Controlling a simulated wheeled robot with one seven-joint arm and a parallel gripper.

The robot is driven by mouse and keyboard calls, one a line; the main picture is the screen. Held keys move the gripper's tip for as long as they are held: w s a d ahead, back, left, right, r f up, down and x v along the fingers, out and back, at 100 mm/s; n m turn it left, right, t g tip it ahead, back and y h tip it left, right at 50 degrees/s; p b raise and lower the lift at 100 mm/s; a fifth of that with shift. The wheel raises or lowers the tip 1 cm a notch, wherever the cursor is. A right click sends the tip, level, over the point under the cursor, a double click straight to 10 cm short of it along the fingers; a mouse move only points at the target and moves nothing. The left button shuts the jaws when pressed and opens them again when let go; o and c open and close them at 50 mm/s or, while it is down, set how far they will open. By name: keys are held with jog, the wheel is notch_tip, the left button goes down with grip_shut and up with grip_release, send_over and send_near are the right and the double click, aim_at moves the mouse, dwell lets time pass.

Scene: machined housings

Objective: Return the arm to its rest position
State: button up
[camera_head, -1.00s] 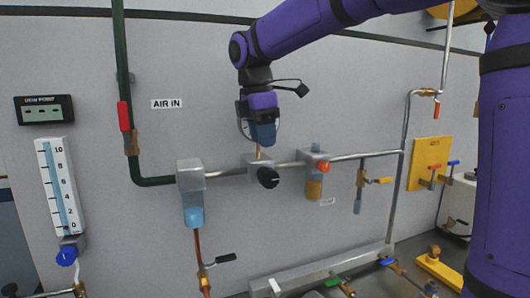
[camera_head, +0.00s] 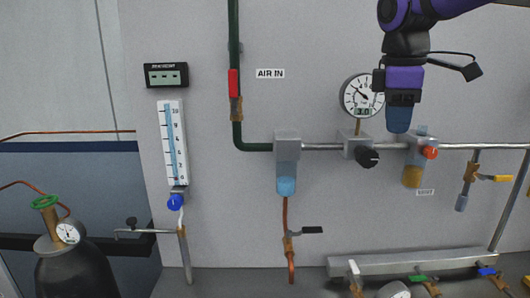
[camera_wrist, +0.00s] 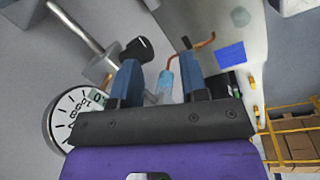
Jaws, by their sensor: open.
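My purple arm reaches in from the top right in the head view, with my gripper (camera_head: 398,122) pointing down. It is in front of the pipe run, just right of the round pressure gauge (camera_head: 360,96), and overlaps the top of the amber-bowled lubricator (camera_head: 413,176) in the picture. In the wrist view my gripper's two blue fingers (camera_wrist: 160,85) stand apart. I see nothing held between them; the blue filter bowl (camera_wrist: 166,82) shows in the gap farther off. The gauge (camera_wrist: 70,118) is at the left there.
A black regulator knob (camera_head: 368,159) and a blue-bowled filter (camera_head: 287,186) hang on the pipe. A gas cylinder (camera_head: 75,275) stands at lower left. A flow tube (camera_head: 172,140) and a display (camera_head: 166,75) are on the panel. Panel space left of the gauge is open.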

jog(key=s+d+f+m+t, duration=0.2)
jog(key=s+f+m, duration=0.2)
jog(key=s, duration=0.5)
jog(key=s+d+f+m+t+y, duration=0.1)
jog(key=s+d+f+m+t, duration=0.1)
jog(key=s+f+m, duration=0.3)
jog(key=s+d+m, duration=0.1)
jog(key=s+m, duration=0.3)
jog(key=shift+d, duration=0.3)
dwell(1.1)
